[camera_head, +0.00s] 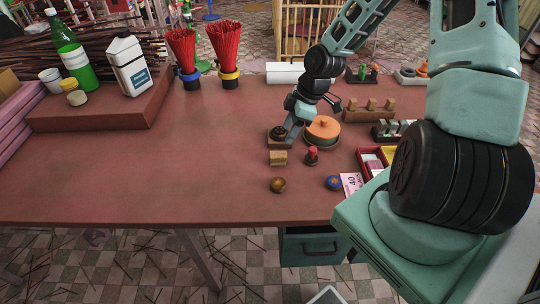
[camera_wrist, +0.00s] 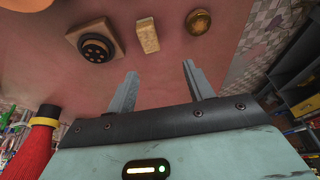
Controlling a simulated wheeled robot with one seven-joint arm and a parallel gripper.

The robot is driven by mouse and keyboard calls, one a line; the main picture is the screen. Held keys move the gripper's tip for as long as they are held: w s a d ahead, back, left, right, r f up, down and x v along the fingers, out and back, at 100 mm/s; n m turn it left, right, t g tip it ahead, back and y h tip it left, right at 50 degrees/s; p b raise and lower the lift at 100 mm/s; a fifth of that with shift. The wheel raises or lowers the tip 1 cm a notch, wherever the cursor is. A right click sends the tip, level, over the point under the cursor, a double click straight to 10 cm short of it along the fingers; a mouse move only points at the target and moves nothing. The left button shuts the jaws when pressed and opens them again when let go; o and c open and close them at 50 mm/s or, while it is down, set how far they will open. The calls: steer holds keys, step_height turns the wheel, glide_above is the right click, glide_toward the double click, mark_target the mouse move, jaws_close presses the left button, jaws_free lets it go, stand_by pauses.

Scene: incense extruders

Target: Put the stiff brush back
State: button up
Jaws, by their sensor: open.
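No brush with clear bristles can be made out. A small tan block (camera_head: 278,157), possibly the stiff brush, lies on the table and also shows in the wrist view (camera_wrist: 148,36). Beside it is a square wooden base holding a black round piece with holes (camera_wrist: 95,46), partly hidden by my arm in the head view. My gripper (camera_wrist: 160,69) is open, its two fingers apart with nothing between them. It is above the table, near the wooden base and the tan block in the picture.
An orange-topped round pot (camera_head: 323,127), a red-topped piece (camera_head: 312,155), a brass ball (camera_head: 278,185) and a blue-orange ball (camera_head: 333,183) stand close by. Wooden racks (camera_head: 368,112) and a red tray (camera_head: 372,160) are to the right.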

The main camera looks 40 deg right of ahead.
steer(key=s+a+r+g+h, duration=0.1)
steer(key=s+a+r, duration=0.15)
steer(key=a, duration=0.25)
steer(key=s+a+r+g, duration=0.1)
steer(key=a+r, duration=0.2)
steer(key=a, duration=0.3)
steer(key=s+a+r+m+h, duration=0.1)
steer(key=s+a+r, duration=0.4)
steer(key=s+a, duration=0.2)
steer(key=s+a+r+m, duration=0.2)
steer(key=s+a+r, duration=0.4)
steer(key=s, duration=0.5)
steer(key=shift+a+r+h, duration=0.3)
steer(key=shift+a+h, duration=0.1)
steer(key=shift+a, duration=0.75)
steer(key=shift+f, duration=0.1)
step_height(320, 180, down, 3)
steer(key=b, duration=0.3)
steer(key=shift+w, duration=0.1)
